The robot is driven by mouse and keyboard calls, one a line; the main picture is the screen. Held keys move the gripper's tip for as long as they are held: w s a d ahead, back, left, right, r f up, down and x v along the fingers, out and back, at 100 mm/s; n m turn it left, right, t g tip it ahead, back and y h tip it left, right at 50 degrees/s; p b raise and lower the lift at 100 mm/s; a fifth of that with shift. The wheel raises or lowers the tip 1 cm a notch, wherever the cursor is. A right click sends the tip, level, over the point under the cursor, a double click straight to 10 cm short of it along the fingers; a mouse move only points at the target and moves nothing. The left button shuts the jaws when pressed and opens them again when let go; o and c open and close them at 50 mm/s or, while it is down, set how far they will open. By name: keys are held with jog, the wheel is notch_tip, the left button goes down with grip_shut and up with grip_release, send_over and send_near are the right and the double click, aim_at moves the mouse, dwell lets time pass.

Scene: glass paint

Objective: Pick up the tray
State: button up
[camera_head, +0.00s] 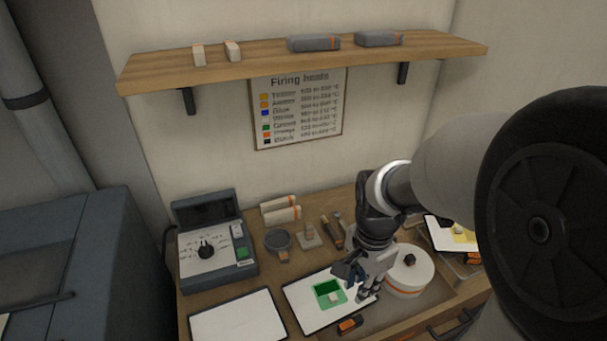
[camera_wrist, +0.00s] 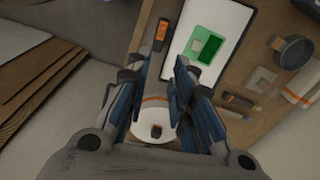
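A flat white tray (camera_head: 308,310) with a dark rim lies on the workbench and carries a green square piece (camera_head: 329,292) with a pale block on it. The tray also shows at the top of the wrist view (camera_wrist: 228,22). A second white dark-rimmed panel (camera_head: 238,320) lies to its left. My gripper (camera_head: 360,288) is over the tray's right end in the head view. In the wrist view its two blue-grey fingers (camera_wrist: 164,80) are apart with nothing held between them. The gripper hides part of the tray's right end. I cannot tell whether the fingers touch the tray.
A round white container (camera_head: 408,270) with an orange band stands right of my gripper. An orange-and-black tool (camera_head: 349,325) lies in front of the tray. A dark bowl (camera_head: 278,240) and a control box (camera_head: 215,250) stand behind. A shelf (camera_head: 280,65) hangs above.

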jog(key=b, duration=0.4)
send_over(349, 323)
jog(key=shift+m, duration=0.3)
jog(key=f, duration=1.2)
jog(key=shift+d+f, duration=0.35)
jog(key=f, duration=0.2)
jog(key=f+b, duration=0.2)
jog(key=f, duration=0.1)
jog(key=shift+s+a+f, duration=0.1)
jog(key=shift+a+f, duration=0.2)
jog(key=shift+c, duration=0.4)
grip_shut()
jog(key=shift+r, duration=0.1)
